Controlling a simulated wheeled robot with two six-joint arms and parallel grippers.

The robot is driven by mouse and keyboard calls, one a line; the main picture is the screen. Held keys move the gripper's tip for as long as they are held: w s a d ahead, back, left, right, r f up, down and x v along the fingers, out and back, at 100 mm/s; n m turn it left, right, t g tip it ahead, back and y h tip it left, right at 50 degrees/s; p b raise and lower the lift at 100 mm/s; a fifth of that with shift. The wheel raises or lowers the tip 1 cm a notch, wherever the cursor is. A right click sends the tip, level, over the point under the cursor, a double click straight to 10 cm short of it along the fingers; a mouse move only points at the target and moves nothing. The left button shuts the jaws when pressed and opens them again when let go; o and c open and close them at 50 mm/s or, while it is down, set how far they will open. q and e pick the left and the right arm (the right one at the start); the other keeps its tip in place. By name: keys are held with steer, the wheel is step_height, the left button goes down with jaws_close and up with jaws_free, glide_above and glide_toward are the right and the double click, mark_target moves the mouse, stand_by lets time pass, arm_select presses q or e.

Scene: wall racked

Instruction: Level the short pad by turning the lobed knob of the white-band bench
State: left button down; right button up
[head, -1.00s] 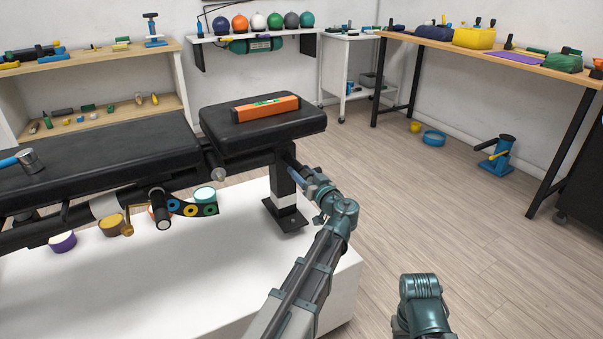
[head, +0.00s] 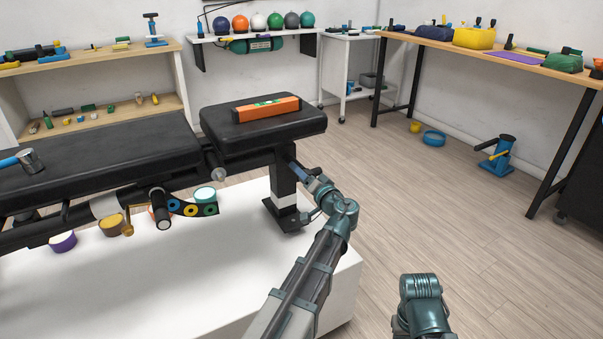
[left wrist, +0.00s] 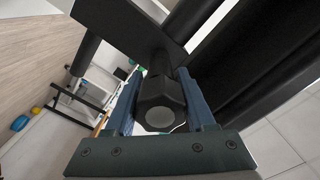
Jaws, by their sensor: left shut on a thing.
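The white-band bench has a long black pad (head: 100,150) at left and a short black pad (head: 220,125) at right. An orange spirit level (head: 268,109) lies on the short pad; its bubble is too small to read. A white band (head: 284,200) circles the post under the short pad. In the left wrist view, my left gripper (left wrist: 160,88) has its blue fingers on either side of the dark lobed knob (left wrist: 160,96), shut on it. In the head view my left gripper (head: 298,170) is beside the post, below the pad; the knob is hidden there. My right gripper is out of view.
A hammer (head: 28,160) lies on the long pad. Coloured discs (head: 192,209) and round pots (head: 62,241) sit below the bench frame, over a white plinth (head: 200,280). A blue jack (head: 496,157) stands on the floor at right. The floor between is clear.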

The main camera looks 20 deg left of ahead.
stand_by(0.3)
arm_select(q)
steer(key=shift+c, duration=1.3)
jaws_free()
steer(key=v, duration=1.4)
